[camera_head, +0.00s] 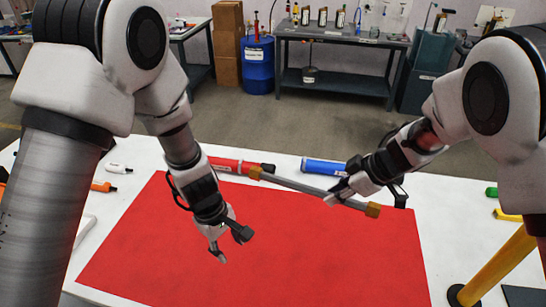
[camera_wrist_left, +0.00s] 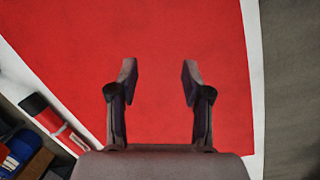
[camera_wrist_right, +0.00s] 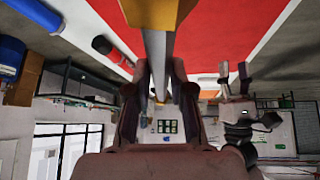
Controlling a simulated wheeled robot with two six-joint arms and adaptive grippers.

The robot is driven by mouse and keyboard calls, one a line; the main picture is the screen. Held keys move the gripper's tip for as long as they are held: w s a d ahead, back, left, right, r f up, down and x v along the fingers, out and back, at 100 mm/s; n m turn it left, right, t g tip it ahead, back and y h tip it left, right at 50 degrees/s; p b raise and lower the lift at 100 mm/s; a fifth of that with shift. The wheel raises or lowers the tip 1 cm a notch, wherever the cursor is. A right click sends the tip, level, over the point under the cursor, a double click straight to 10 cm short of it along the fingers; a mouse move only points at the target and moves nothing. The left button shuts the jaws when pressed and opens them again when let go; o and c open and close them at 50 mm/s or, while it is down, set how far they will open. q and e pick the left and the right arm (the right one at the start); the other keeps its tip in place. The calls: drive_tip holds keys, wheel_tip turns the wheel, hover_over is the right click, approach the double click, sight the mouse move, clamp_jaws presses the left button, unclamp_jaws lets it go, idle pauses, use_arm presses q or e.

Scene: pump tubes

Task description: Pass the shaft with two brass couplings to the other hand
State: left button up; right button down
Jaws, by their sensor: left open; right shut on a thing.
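The shaft (camera_head: 300,187) is a grey rod with a brass coupling (camera_head: 255,173) at its left end and another brass coupling (camera_head: 373,210) at its right end. My right gripper (camera_head: 338,196) is shut on the shaft, nearer its right end, and holds it above the red mat. In the right wrist view the shaft (camera_wrist_right: 158,55) runs between the fingers, with a brass coupling (camera_wrist_right: 157,12) at the top. My left gripper (camera_head: 230,242) is open and empty over the red mat, below and left of the shaft. In the left wrist view its fingers (camera_wrist_left: 158,82) are apart with only mat between them.
The red mat (camera_head: 250,265) covers the middle of the white table. A red tube (camera_head: 232,166) and a blue tube (camera_head: 322,167) lie along the back edge. An orange-tipped item (camera_head: 103,186) lies at left, and a yellow post (camera_head: 495,265) stands at right.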

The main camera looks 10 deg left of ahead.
use_arm(q)
drive_tip(key=w+d+r+n+t+h, duration=0.15)
drive_tip(key=w+d+r, duration=0.25)
drive_tip(key=w+r, duration=0.45)
drive_tip(key=t+h, duration=0.2)
approach(299, 186)
drive_tip(key=v, duration=0.3)
use_arm(e)
drive_tip(key=shift+r, duration=0.1)
use_arm(q)
drive_tip(key=x, duration=1.2)
drive_tip(key=shift+w+d, duration=0.1)
clamp_jaws()
drive_tip(key=shift+r, duration=0.1)
use_arm(e)
drive_tip(key=c, duration=0.9)
unclamp_jaws()
drive_tip(key=shift+c, duration=0.2)
